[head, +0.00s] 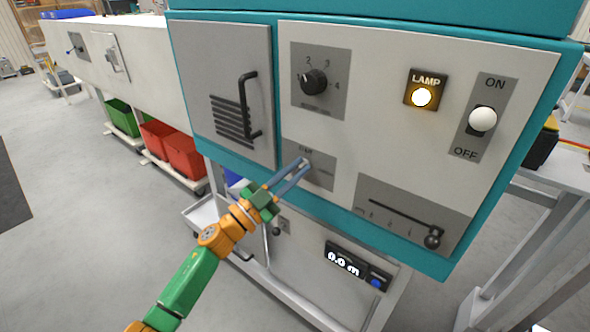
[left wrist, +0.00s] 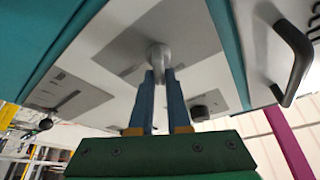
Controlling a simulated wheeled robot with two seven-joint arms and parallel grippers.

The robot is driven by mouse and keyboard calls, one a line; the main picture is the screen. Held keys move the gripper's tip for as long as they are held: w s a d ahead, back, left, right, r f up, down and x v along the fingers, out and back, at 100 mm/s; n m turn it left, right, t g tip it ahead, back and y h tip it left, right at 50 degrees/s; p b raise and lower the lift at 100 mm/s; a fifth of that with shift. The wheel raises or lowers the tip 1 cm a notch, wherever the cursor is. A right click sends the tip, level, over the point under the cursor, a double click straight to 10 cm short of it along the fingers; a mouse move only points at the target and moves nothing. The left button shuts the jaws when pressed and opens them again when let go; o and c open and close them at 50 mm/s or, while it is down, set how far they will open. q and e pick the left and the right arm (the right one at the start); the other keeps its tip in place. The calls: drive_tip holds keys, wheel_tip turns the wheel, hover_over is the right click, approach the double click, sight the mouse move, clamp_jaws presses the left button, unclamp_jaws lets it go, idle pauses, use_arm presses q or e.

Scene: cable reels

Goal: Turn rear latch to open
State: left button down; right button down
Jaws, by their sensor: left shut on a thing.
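The latch is a small light-grey handle on a grey plate (head: 321,175) low on the teal-framed panel, right of the grey door. The lettering on its plate is too small to read. My left gripper (head: 304,163) reaches it from below left, its blue fingers shut on the latch. In the left wrist view the rounded grey latch (left wrist: 159,54) stands out from its plate, its lower end between the tips of my left gripper (left wrist: 160,76). The fingers partly hide the latch in the head view. My right gripper is not in view.
The grey door (head: 215,75) has a black handle (head: 246,105). Around the latch are a rotary dial (head: 314,80), a lit lamp (head: 421,97), an on/off switch (head: 483,118) and a slider (head: 432,240).

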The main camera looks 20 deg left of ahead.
use_arm(q)
drive_tip(key=m+g, duration=0.1)
drive_tip(key=m, duration=0.1)
drive_tip(key=m+g, duration=0.1)
drive_tip(key=m, duration=0.1)
drive_tip(key=m+g+h+p, duration=0.1)
drive_tip(key=m, duration=0.2)
drive_tip(key=shift+s+d+f, duration=0.1)
drive_tip(key=shift+f, duration=0.3)
drive_tip(key=m+g+p, duration=0.1)
drive_tip(key=m, duration=0.2)
drive_tip(key=m+g+p, duration=0.1)
drive_tip(key=m, duration=0.2)
drive_tip(key=shift+r+p, duration=0.1)
drive_tip(key=shift+p, duration=0.25)
drive_tip(key=shift+m+y, duration=0.3)
drive_tip(key=shift+r, duration=0.15)
drive_tip(key=c, duration=0.9)
unclamp_jaws()
drive_tip(key=shift+w+a+f, duration=0.25)
drive_tip(key=shift+w+f, duration=0.1)
drive_tip(key=b+v, duration=0.1)
drive_tip(key=v, duration=0.6)
drive_tip(key=shift+r+b, duration=0.15)
drive_tip(key=shift+b, duration=0.2)
